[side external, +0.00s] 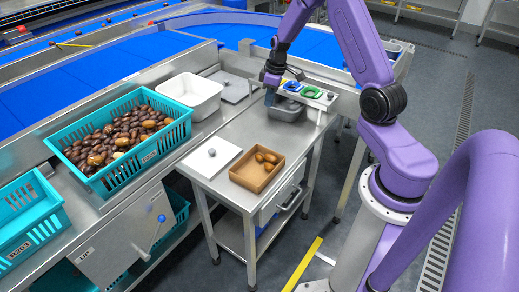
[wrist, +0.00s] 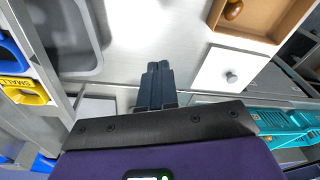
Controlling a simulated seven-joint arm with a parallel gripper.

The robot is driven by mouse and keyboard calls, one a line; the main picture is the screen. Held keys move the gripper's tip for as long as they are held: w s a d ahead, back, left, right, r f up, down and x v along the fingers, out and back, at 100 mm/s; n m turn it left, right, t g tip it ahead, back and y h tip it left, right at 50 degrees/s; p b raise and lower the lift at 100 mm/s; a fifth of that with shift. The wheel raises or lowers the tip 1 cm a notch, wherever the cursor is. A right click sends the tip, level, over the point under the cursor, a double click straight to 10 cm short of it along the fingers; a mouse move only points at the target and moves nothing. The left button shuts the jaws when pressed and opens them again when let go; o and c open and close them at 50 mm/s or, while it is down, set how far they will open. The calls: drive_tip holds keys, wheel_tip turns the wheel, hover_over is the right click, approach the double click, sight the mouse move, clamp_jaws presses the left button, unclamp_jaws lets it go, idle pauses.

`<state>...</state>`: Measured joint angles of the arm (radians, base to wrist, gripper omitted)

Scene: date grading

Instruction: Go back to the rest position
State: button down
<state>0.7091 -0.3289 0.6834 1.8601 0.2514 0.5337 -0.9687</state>
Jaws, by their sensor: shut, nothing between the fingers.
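My gripper (side external: 270,97) is at the far end of the steel table (side external: 228,183), next to a grey tub (side external: 288,111). In the wrist view my gripper's two dark fingers (wrist: 156,68) are together with nothing between them. They point at bare steel. The wrist view also shows the grey tub (wrist: 70,40) at the upper left and the brown box (wrist: 262,22) at the upper right.
A teal crate full of dates (side external: 92,178) and a white tub (side external: 189,97) stand on the left counter. A white lidded square (side external: 211,156) lies beside the brown box. An emptier teal crate (side external: 30,222) is at lower left.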

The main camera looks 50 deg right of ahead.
drive_tip(key=s+a+r+n, duration=0.1)
drive_tip(key=s+a+r, duration=0.2)
drive_tip(key=a, duration=0.5)
drive_tip(key=s+a+r+n+g, duration=0.1)
drive_tip(key=s+a+r+n, duration=0.1)
drive_tip(key=s+a+r, duration=0.35)
drive_tip(key=s+a+r+n, duration=0.1)
drive_tip(key=a+r, duration=0.1)
drive_tip(key=a, duration=0.7)
drive_tip(key=s+a+r+n, duration=0.2)
drive_tip(key=s, duration=0.9)
drive_tip(key=s+a+r+n, duration=0.1)
drive_tip(key=s+r+n, duration=0.1)
drive_tip(key=s, duration=0.8)
drive_tip(key=shift+s+a+h, duration=0.3)
drive_tip(key=shift+s+a, duration=0.1)
